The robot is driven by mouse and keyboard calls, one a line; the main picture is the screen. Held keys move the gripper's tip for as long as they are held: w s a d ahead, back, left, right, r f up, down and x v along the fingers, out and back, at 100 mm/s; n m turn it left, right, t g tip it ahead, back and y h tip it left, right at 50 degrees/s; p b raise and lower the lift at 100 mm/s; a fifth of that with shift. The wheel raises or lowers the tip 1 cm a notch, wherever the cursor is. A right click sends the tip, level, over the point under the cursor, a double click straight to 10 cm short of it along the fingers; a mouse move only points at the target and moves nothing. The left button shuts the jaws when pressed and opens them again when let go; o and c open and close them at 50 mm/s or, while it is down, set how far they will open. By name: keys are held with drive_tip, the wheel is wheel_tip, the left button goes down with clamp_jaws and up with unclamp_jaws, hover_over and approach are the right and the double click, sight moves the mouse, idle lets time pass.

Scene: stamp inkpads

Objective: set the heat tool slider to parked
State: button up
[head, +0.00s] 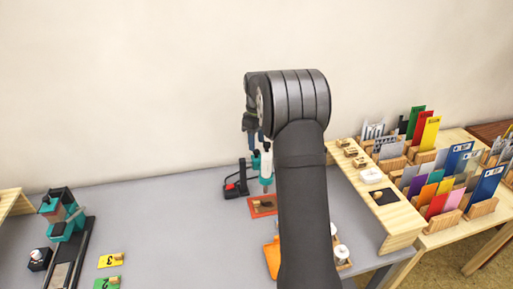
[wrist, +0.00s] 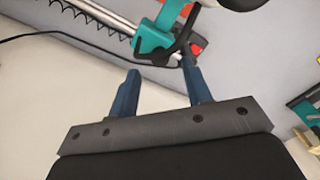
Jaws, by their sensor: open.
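The heat tool, a teal and white upright body (head: 266,166), stands behind my dark arm in the head view. A black stand with a small red part (head: 231,187) is just left of it. My gripper (head: 252,135) is above and beside them, partly hidden by my arm. In the wrist view, my gripper (wrist: 160,66) is open, with nothing between its two blue fingers. A teal part (wrist: 158,38) with a black bracket and a red piece (wrist: 197,44) lies just beyond the right fingertip; I cannot tell whether they touch. I cannot make out the slider's setting.
An orange-red pad (head: 262,206) lies in front of the stand. A teal and black device (head: 66,222) and numbered cards (head: 110,260) are at the left. A wooden shelf (head: 400,222) with card racks fills the right. A black cable (wrist: 40,35) crosses the wrist view. The table's middle left is clear.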

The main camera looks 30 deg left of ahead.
sight(257, 150)
drive_tip(key=shift+f, duration=1.8)
clamp_jaws()
